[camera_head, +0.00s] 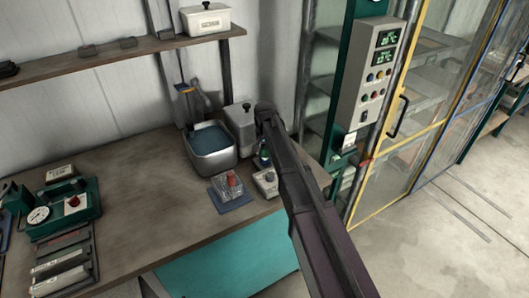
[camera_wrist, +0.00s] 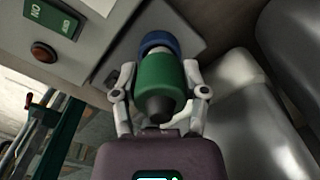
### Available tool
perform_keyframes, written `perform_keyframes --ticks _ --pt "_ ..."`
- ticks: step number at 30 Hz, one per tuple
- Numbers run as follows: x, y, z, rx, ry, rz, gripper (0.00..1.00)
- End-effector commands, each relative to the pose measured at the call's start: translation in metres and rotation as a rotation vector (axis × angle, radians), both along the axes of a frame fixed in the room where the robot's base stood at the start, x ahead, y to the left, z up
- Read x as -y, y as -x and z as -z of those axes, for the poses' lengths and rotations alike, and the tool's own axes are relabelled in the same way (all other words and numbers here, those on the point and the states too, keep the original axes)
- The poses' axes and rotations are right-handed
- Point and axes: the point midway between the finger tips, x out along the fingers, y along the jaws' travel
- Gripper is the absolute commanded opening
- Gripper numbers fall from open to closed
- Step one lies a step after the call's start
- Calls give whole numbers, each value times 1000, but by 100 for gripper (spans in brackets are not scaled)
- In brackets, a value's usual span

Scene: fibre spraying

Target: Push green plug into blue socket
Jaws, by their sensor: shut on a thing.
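In the wrist view my gripper (camera_wrist: 160,70) is shut on the green plug (camera_wrist: 162,80), with one pale jointed finger on each side. The plug has a green body and a dark, tapered rear end facing the camera. The blue socket (camera_wrist: 158,39) is a blue ring directly beyond the plug, roughly in line with it. A pale band shows between green and blue. I cannot tell how deep the plug sits. In the head view my dark arm reaches over the bench's right end, and a small green patch (camera_head: 264,159) shows beside it; the socket is not clear there.
A grey panel (camera_wrist: 88,47) with a red button (camera_wrist: 43,51) lies close left of the plug; grey metal bodies (camera_wrist: 240,125) are close on the right. In the head view a metal basin (camera_head: 212,167) and a clear box (camera_head: 228,184) stand nearby. The bench's middle is clear.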

Motion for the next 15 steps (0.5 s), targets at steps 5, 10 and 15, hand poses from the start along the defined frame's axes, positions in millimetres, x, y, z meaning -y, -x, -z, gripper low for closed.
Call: perform_keyframes --ticks 5,10,15 --pt "0 0 4 0 0 0 7" --pt "0 0 7 0 0 0 7" --pt "0 0 10 0 0 0 7"
